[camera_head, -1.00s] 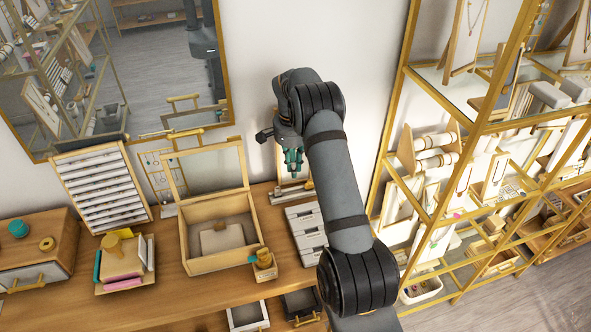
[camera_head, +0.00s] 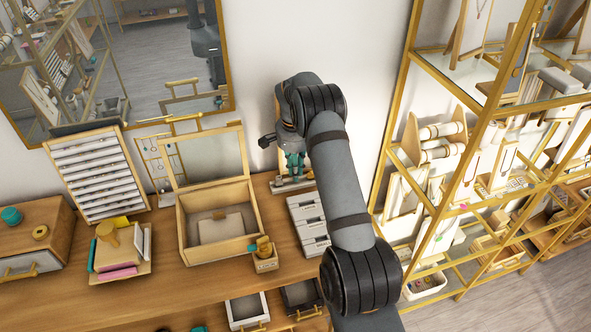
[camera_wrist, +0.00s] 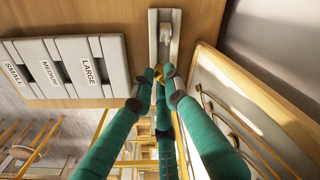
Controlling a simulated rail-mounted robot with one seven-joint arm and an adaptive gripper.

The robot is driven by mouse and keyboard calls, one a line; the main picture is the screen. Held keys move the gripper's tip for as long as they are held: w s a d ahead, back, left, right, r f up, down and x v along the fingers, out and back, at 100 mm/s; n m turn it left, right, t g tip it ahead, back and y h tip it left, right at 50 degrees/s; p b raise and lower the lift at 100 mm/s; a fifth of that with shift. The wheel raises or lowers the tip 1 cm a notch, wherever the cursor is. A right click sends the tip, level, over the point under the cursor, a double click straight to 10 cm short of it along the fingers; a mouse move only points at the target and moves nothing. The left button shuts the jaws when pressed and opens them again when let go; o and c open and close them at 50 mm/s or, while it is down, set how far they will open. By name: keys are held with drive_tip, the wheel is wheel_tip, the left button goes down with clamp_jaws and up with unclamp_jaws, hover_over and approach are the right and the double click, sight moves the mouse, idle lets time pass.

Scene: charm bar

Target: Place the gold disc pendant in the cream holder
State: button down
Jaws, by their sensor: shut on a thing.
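My gripper (camera_wrist: 158,82) is shut on a small gold piece (camera_wrist: 160,72), which looks like the gold disc pendant. The teal fingers hide most of it, so its shape is unclear. In the head view, my gripper (camera_head: 294,170) points down above a pale, narrow holder (camera_head: 293,184) near the wall. This holder (camera_wrist: 163,28) also shows in the wrist view as a long pale bar with a dark slot and small pin, and seems to be the cream holder. The gold piece overlaps its near end in that view; I cannot tell whether they touch.
Pale blocks marked SMALL, MEDIUM and LARGE (camera_wrist: 62,68) stand close beside the holder. An open wooden box (camera_head: 183,235) and a small wooden block with gold and teal parts (camera_head: 265,264) are left of them. A gold-framed shelf (camera_head: 430,218) stands at right.

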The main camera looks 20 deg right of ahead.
drive_tip(key=shift+f, duration=0.1)
drive_tip(key=c, duration=1.7)
unclamp_jaws()
drive_tip(key=shift+o, duration=0.2)
wheel_tip(320, 180, up, 12)
drive_tip(key=shift+s+a, duration=0.25)
drive_tip(key=shift+s, duration=0.05)
drive_tip(key=shift+f, duration=0.1)
drive_tip(key=f, duration=1.1)
drive_tip(key=shift+w+d+f, duration=0.25)
drive_tip(key=shift+w+f, duration=0.05)
drive_tip(key=shift+f, duration=0.1)
drive_tip(key=shift+r+p, duration=0.45)
drive_tip(key=shift+r, duration=0.55)
